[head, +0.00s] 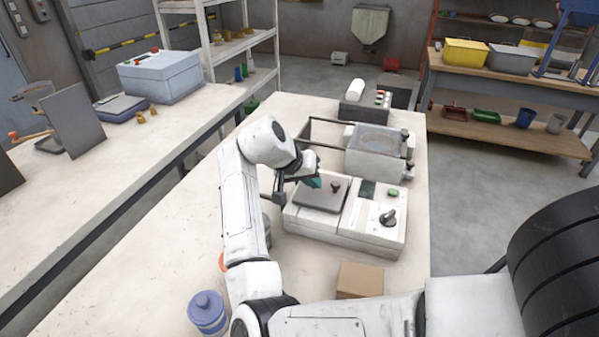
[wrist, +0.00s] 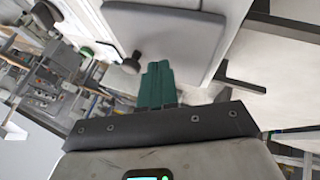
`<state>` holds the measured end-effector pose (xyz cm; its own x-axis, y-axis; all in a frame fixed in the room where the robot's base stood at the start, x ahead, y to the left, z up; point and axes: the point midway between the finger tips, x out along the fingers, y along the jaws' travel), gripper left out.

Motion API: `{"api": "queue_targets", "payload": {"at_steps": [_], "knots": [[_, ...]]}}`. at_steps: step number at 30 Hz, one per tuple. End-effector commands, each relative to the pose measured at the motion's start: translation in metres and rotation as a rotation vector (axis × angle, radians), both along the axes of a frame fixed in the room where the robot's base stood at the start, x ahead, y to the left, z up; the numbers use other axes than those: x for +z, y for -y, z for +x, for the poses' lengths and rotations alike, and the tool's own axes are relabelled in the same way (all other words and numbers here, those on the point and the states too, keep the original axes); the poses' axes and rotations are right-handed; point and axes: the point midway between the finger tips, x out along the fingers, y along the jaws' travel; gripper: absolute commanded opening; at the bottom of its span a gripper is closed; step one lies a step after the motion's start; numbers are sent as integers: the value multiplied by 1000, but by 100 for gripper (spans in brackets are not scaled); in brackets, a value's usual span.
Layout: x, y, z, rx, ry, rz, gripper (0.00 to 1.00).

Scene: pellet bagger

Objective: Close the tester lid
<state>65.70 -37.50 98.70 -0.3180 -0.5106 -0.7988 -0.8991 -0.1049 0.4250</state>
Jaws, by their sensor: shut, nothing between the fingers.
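The tester (head: 347,222) is a white box on the near bench, with a dial, a green button and a small dark display on its right half. Its grey lid (head: 318,197) lies flat or nearly flat over the left half, with a dark knob (head: 335,187) on top. My gripper (head: 314,182) is at the lid's far edge, with its teal fingers together and empty. In the wrist view the teal fingers (wrist: 157,84) point at the grey lid (wrist: 175,35), close beside the knob (wrist: 131,62). I cannot tell whether they touch the lid.
Behind the tester stands a clear-topped box (head: 376,152) with a dark frame. A cardboard box (head: 360,280) and a blue-lidded jar (head: 207,312) are on the bench in front. A second bench with a blue box (head: 160,76) is at left.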

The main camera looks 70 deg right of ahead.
Motion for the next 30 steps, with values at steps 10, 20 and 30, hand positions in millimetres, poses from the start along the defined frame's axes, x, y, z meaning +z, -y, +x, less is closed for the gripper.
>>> {"api": "queue_targets", "payload": {"at_steps": [10, 20, 30], "knots": [[0, 7, -19, 1, -1, 0, 0], [1, 7, -22, 0, -1, 0, 0], [0, 8, -42, 0, -2, 1, 0]]}}
